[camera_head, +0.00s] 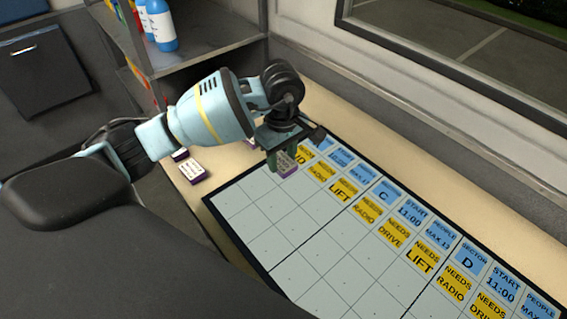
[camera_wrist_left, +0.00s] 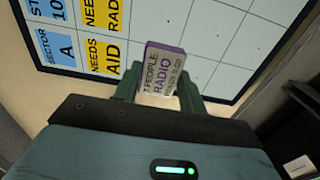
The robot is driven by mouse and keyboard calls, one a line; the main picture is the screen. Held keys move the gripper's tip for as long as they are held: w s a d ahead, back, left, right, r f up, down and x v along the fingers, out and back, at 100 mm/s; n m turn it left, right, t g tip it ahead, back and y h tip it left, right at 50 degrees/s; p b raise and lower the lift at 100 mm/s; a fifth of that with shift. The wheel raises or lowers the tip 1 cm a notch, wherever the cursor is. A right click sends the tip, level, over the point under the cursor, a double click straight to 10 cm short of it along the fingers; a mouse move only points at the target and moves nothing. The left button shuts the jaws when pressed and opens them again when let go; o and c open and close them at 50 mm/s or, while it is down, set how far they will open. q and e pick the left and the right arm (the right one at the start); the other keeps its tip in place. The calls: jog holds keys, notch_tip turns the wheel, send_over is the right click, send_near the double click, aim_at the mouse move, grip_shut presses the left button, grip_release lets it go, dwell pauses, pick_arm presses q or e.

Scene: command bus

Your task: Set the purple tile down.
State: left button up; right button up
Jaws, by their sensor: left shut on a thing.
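The purple tile (camera_wrist_left: 164,68) shows in the left wrist view between my left gripper's fingers, its pale printed face reading "PEOPLE" and "RADIO". My left gripper (camera_wrist_left: 158,88) is shut on it. In the head view my left gripper (camera_head: 284,160) is over the board's upper left end, and the held tile (camera_head: 287,168) shows partly behind a finger. The board (camera_head: 238,200) is a white grid with a dark rim and printed blue and yellow cells. I cannot tell whether the tile touches the board. My right gripper is not in view.
Another purple-edged tile (camera_head: 193,171) lies on the beige counter left of the board, with a further small one (camera_head: 180,154) behind it. A shelf (camera_head: 200,50) with blue bottles (camera_head: 161,25) stands behind. Many white board cells are bare.

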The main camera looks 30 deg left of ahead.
aim_at(284, 159)
pick_arm(q)
jog(key=shift+w, duration=0.1)
jog(key=shift+w, duration=0.25)
jog(key=shift+f, duration=1.75)
jog(key=shift+f, duration=0.1)
jog(key=shift+f, duration=0.15)
jog(key=o, duration=1)
notch_tip(284, 159, up, 12)
jog(key=shift+r, duration=0.25)
